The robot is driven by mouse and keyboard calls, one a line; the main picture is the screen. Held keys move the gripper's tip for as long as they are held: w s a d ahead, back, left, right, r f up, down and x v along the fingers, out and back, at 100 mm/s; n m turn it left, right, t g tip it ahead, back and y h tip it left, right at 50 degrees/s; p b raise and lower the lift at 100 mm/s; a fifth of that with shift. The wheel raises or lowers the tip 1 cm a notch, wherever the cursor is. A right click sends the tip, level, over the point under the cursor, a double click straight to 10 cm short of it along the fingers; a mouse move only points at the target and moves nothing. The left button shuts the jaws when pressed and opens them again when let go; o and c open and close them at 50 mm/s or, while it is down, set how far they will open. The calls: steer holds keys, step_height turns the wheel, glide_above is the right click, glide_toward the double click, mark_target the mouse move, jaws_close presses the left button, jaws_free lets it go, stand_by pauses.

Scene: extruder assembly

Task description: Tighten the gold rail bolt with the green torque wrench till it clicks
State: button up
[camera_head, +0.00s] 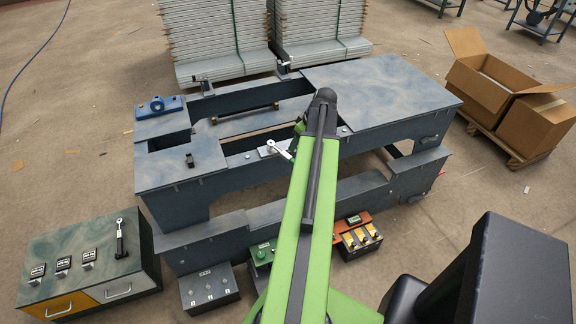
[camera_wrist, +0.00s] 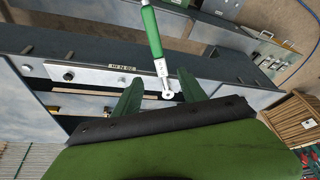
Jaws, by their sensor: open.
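The green torque wrench (camera_wrist: 152,38) shows in the wrist view, with its green handle at the top and its silver ratchet head (camera_wrist: 167,94) pointing down between my fingers. My gripper (camera_wrist: 160,78) is open, its two green fingers spread either side of the wrench's silver end; I cannot tell whether either touches it. A light metal rail plate (camera_wrist: 95,77) with a black knob and a label lies just left of the wrench. In the head view the wrench's silver end (camera_head: 282,151) shows beside the arm at the frame's front beam. I cannot make out the gold bolt clearly.
The dark blue machine frame (camera_head: 385,88) fills the middle, with open gaps between its beams. A cabinet (camera_head: 135,270) with a black-handled tool (camera_head: 120,240) stands front left. Small boxes (camera_head: 209,288) sit before the frame. Cardboard boxes (camera_head: 490,85) stand right, stacked panels (camera_head: 215,40) behind.

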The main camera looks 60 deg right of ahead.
mark_target(289, 156)
steer(key=b+x, duration=0.4)
steer(key=x, duration=0.2)
steer(key=shift+f+b, duration=0.3)
steer(key=shift+f, duration=0.05)
steer(key=shift+w+f, duration=0.15)
steer(key=shift+w, duration=0.05)
steer(key=b+x, duration=0.5)
jaws_close()
